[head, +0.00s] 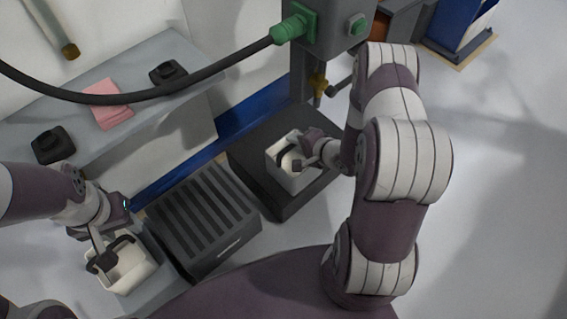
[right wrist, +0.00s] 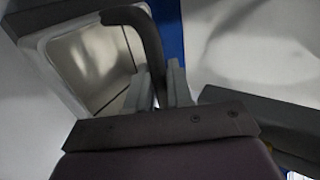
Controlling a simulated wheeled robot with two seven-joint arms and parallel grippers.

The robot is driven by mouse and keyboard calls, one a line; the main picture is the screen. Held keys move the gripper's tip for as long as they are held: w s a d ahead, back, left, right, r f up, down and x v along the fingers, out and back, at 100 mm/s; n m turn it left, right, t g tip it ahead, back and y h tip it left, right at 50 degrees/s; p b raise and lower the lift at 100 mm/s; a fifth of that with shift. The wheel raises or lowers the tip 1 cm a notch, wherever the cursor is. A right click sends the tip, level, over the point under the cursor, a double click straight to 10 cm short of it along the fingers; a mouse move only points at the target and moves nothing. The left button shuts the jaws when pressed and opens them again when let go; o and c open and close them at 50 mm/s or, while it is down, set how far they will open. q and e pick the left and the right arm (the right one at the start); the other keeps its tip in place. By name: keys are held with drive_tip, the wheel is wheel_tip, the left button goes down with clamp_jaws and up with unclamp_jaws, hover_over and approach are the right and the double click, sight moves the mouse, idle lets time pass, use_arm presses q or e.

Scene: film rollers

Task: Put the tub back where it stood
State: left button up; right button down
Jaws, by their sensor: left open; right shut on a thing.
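A white tub (head: 293,182) with a black handle is at the dark platform in the middle of the head view. My right gripper (head: 301,163) is shut on its handle. In the right wrist view the black handle (right wrist: 148,38) runs between the fingers (right wrist: 158,88), with the tub's open top (right wrist: 92,62) beside it. I cannot tell whether the tub touches the platform. A second white tub (head: 128,281) with a black handle (head: 104,262) stands at the lower left. My left gripper (head: 102,247) is open, close to that handle.
A black ribbed box (head: 203,222) stands between the two tubs. The dark platform (head: 248,160) lies under a grey machine (head: 330,28) with a hanging nozzle. A grey shelf (head: 140,68) holds a pink cloth (head: 108,104) and two black items. A black hose (head: 140,97) crosses above it.

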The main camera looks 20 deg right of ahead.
sight(277, 149)
drive_tip(key=f+b, duration=0.1)
drive_tip(key=f, duration=0.1)
drive_tip(key=w+a+f+b, duration=0.1)
drive_tip(key=f+b, duration=0.1)
drive_tip(key=w+a+f+b, duration=0.1)
drive_tip(key=f, duration=0.1)
drive_tip(key=shift+w+a+f+b, duration=0.15)
drive_tip(key=shift+a+f+b, duration=0.1)
drive_tip(key=shift+b, duration=0.1)
drive_tip(key=shift+r, duration=0.3)
drive_tip(key=c, duration=1)
unclamp_jaws()
drive_tip(key=shift+f, duration=0.1)
use_arm(q)
wheel_tip(277, 149, down, 6)
drive_tip(key=shift+r, duration=0.2)
